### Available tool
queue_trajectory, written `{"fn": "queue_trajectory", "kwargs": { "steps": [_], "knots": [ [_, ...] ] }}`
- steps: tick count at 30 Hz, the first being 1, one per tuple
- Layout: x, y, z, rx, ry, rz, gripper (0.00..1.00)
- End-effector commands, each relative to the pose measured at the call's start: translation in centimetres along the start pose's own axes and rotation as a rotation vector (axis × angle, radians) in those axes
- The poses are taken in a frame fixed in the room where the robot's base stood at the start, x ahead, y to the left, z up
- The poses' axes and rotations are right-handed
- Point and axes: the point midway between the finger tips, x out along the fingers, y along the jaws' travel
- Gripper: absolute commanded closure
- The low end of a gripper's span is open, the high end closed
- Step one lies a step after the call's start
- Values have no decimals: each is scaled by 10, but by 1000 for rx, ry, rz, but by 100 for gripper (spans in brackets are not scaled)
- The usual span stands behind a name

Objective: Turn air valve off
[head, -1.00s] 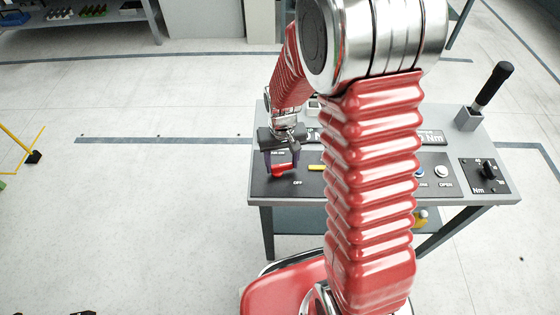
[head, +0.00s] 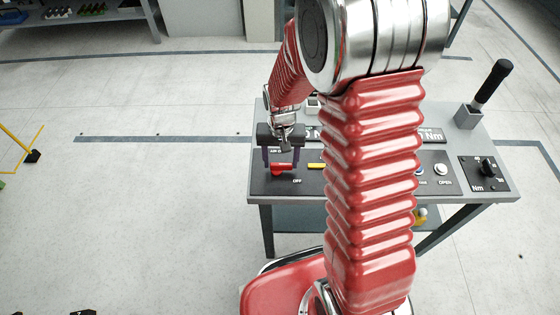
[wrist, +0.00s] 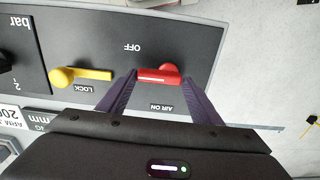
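The air valve is a red handle (head: 281,168) at the left end of the dark panel on the table. In the wrist view the red handle (wrist: 156,77) lies sideways between the upside-down "OFF" and "AIR ON" labels. My gripper (head: 281,165) is over it from above. In the wrist view my gripper (wrist: 160,77) is open, with one purple finger on each side of the handle. The fingertips are close to the handle's ends; I cannot tell whether they touch it. In the head view the "OFF" label lies to the handle's near right.
A yellow lock handle (wrist: 80,76) sits beside the red one; in the head view the yellow handle (head: 317,166) is partly behind my arm. A black lever (head: 492,85), a white button (head: 440,169) and a black knob (head: 488,167) are at right.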

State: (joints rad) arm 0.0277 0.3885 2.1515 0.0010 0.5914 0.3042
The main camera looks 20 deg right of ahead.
Motion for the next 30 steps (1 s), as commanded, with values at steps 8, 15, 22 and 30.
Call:
{"fn": "queue_trajectory", "kwargs": {
  "steps": [8, 15, 22, 30],
  "knots": [
    [1, 1, 2, -2, -6, 2, 27],
    [0, 1, 3, -2, -8, 3, 27],
    [-18, 1, 2, -2, -5, 2, 27],
    [-59, 1, 2, -2, -5, 2, 27]
  ]
}}
